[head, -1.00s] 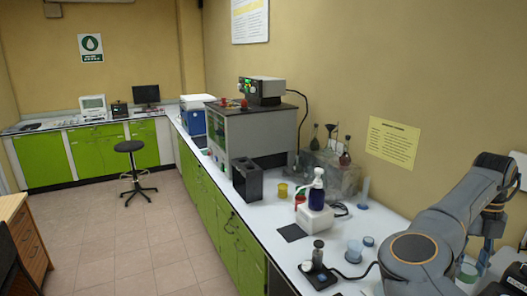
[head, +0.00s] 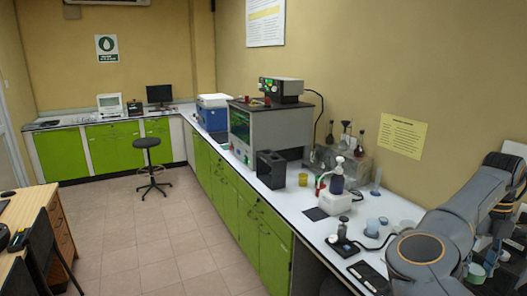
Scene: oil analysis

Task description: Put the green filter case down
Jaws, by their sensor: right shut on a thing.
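My right arm comes in from the right edge, over the near end of the white bench. My right gripper (head: 488,262) is small and largely hidden behind the arm links. A pale green round piece, which looks like the green filter case (head: 476,271), shows at the gripper below the arm. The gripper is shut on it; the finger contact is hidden. Whether the case touches any surface cannot be told. My left gripper is out of view.
The white bench top (head: 305,222) runs along the right wall. On it stand a black holder (head: 271,170), a yellow cup (head: 303,179), a spray bottle (head: 337,180) and a small device (head: 343,247). A stool (head: 147,143) stands on open floor. A wooden desk (head: 30,215) is at left.

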